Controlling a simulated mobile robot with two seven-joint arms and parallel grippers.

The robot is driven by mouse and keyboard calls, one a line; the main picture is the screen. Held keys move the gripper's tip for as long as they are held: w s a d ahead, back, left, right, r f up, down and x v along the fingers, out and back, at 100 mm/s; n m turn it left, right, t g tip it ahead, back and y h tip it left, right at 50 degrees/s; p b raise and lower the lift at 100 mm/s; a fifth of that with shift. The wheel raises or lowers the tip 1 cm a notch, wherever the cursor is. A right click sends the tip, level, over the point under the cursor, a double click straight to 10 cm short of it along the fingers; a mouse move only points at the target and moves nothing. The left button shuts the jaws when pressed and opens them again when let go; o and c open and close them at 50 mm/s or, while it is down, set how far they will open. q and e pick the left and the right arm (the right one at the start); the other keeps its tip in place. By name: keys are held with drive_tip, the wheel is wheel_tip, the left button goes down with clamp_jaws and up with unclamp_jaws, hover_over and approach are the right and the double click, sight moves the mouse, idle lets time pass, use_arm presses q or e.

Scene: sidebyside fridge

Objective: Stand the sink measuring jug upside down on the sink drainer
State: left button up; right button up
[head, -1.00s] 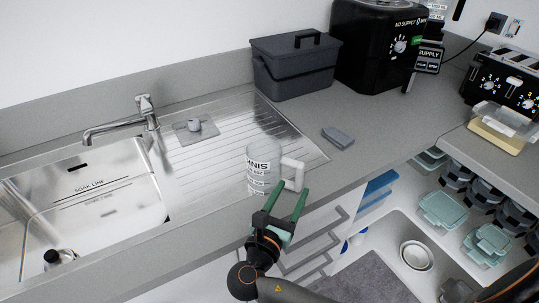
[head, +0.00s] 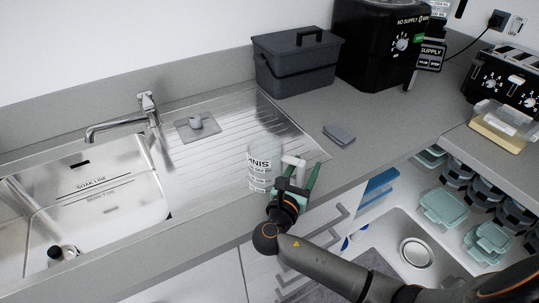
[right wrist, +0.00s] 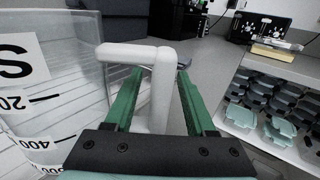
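The clear measuring jug (head: 261,172) stands at the front edge of the ribbed steel sink drainer (head: 222,168). Its label letters and scale appear turned over, with 200 above 400, so it looks upside down. I cannot tell if its whole rim is on the drainer. Its white handle (head: 294,163) points right. My right gripper (head: 298,172) is open around the handle. In the right wrist view, the green fingers lie on either side of the handle (right wrist: 150,85), with gaps visible. The jug wall (right wrist: 55,80) is left of the fingers. My left gripper is out of view.
The sink basin (head: 95,200) and tap (head: 150,112) are at the left. A grey plug piece (head: 197,122) lies on the drainer. A dark lidded box (head: 295,62) stands behind, and a grey sponge-like block (head: 339,134) lies right.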

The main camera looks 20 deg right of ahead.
clamp_jaws()
idle(1.2)
